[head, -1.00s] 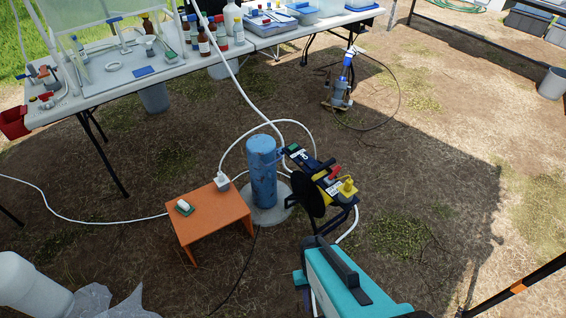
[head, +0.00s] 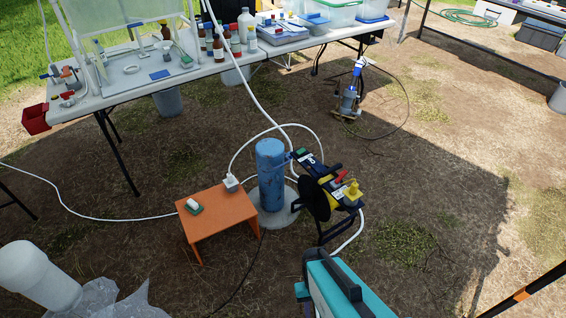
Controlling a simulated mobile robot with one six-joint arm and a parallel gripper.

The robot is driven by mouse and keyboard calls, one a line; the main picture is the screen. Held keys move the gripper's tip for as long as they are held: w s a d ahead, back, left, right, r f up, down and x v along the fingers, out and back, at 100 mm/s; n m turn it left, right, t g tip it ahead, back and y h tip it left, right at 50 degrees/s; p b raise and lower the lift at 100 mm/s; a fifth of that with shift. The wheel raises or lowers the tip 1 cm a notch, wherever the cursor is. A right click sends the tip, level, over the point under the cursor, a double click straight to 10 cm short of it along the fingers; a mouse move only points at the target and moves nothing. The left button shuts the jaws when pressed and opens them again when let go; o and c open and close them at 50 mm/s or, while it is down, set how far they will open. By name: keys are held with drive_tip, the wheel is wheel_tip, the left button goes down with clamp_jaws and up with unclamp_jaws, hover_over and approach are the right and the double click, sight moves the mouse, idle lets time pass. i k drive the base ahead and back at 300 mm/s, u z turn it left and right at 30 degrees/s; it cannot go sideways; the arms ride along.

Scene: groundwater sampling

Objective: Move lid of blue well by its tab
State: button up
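The blue well (head: 271,178) is an upright, scuffed blue pipe standing on a round pale concrete pad (head: 283,217) near the middle of the head view. Its top (head: 269,146) looks closed by a flat blue lid. A small blue piece shows at the upper right side, close to the reel, but I cannot tell whether it is the tab. My gripper is not in view.
An orange stool (head: 217,212) stands just left of the well. A black and yellow reel (head: 335,190) on a stand is close on its right. A teal case (head: 342,288) is in front. White tubing loops behind the well. A table (head: 205,67) stands behind.

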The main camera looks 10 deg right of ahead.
sight(271, 154)
drive_tip(key=u, duration=0.1)
drive_tip(key=i, duration=0.95)
drive_tip(key=z, duration=0.1)
drive_tip(key=k, duration=0.65)
drive_tip(key=u, duration=0.65)
drive_tip(key=i, duration=0.95)
drive_tip(key=u, duration=0.25)
